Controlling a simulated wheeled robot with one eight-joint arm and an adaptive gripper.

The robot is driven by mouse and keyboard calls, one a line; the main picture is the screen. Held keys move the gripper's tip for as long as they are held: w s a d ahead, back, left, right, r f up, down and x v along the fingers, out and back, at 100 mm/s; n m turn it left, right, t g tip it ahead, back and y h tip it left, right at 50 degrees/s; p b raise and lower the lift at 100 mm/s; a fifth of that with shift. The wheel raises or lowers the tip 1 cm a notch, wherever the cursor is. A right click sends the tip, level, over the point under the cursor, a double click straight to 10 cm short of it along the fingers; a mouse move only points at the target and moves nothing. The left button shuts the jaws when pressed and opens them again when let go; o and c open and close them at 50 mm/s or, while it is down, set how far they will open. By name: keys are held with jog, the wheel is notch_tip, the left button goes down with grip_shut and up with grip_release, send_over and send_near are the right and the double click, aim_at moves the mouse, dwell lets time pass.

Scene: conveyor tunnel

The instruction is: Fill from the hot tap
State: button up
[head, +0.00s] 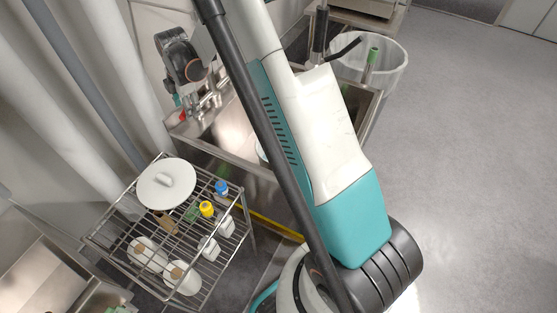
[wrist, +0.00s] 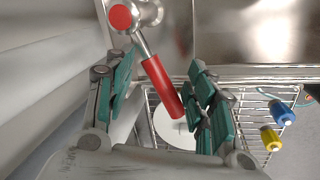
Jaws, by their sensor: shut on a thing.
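The metal tap (head: 207,102) stands at the sink's back edge; its body shows at the top of the wrist view (wrist: 146,14). Its red lever (wrist: 161,86) lies between my gripper's teal fingers (wrist: 160,88), and a small red part (head: 183,117) shows in the head view. My gripper is shut on the red lever, the right finger close against its lower end. In the head view the gripper's fingertips are small beside the tap. The steel sink (head: 228,126) is partly hidden by my arm. A pale rim (head: 262,151) shows in it at my arm's edge; what it belongs to is hidden.
A lined bin (head: 390,66) stands at right. Floor at right is clear.

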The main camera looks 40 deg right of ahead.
jog(key=shift+w+d+f+m+h, duration=0.1)
jog(key=shift+w+d+m+h, duration=0.15)
jog(key=shift+m, duration=0.75)
jog(key=shift+s, duration=0.1)
jog(key=shift+o, duration=0.4)
jog(key=shift+w+a+f+m+h+b, duration=0.1)
jog(key=shift+w+a+m+h+b, duration=0.15)
jog(key=shift+m, duration=0.4)
jog(key=shift+w+a+m+b, duration=0.1)
jog(key=shift+w+m, duration=0.2)
jog(key=shift+m, duration=0.35)
jog(key=o, duration=1.2)
jog(key=shift+w+d, duration=0.1)
jog(key=shift+o, duration=0.2)
jog(key=v, duration=1.2)
jog(key=shift+w+a, duration=0.25)
jog(key=shift+a, duration=0.15)
